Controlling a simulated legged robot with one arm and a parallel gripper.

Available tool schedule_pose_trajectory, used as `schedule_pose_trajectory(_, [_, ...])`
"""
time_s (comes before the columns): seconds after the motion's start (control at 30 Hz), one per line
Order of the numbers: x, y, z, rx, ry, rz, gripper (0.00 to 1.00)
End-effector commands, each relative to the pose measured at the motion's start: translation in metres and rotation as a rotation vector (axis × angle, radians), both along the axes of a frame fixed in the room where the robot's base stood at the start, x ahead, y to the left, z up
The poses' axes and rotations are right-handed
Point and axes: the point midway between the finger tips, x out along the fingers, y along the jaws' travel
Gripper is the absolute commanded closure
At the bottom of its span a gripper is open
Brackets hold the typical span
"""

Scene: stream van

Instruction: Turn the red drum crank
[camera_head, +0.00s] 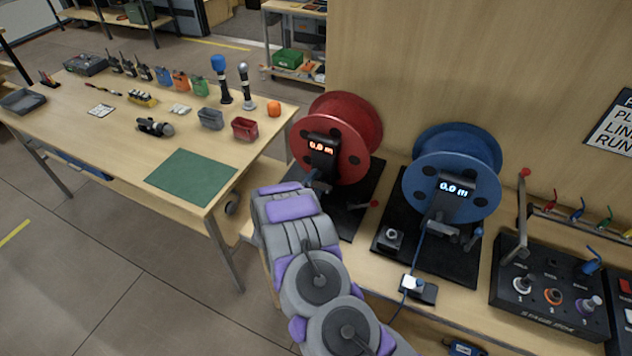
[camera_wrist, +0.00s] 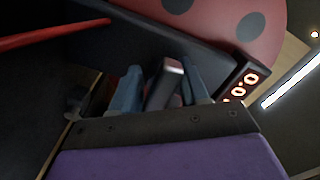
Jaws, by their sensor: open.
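The red drum (camera_head: 365,125) stands on a black base on the bench, its display reading 0.0 m. A small lever with a red knob (camera_head: 375,204) sticks out at its lower right. My gripper (camera_head: 314,180) is at the drum's lower front, just below the display. In the wrist view my gripper (camera_wrist: 164,82) is open, with a blue-grey finger on each side of a dark grey bar (camera_wrist: 165,84). I cannot tell whether this bar is the crank or whether the fingers touch it. The red drum (camera_wrist: 225,20) fills the top there. My arm hides part of the base.
A blue drum (camera_head: 455,150), also reading 0.0 m, stands to the right. A black control box (camera_head: 550,300) with knobs is farther right. A wooden table (camera_head: 110,130) with radios, bins and a green mat (camera_head: 190,177) is at left. Open floor lies in front of it.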

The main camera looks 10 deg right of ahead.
Motion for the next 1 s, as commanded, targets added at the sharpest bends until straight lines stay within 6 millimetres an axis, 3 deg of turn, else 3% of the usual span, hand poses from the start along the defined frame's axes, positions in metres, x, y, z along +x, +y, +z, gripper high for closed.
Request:
schedule_pose_trajectory(0.3, [0.0014, -0.0019, 0.0003, 0.000, 0.001, -0.001, 0.56])
schedule_pose_trajectory(0.63, [0.0012, -0.0001, 0.0000, 0.000, 0.001, 0.001, 0.88])
schedule_pose_trajectory(1.0, [0.0008, -0.0001, -0.0005, -0.001, 0.002, 0.000, 0.96])
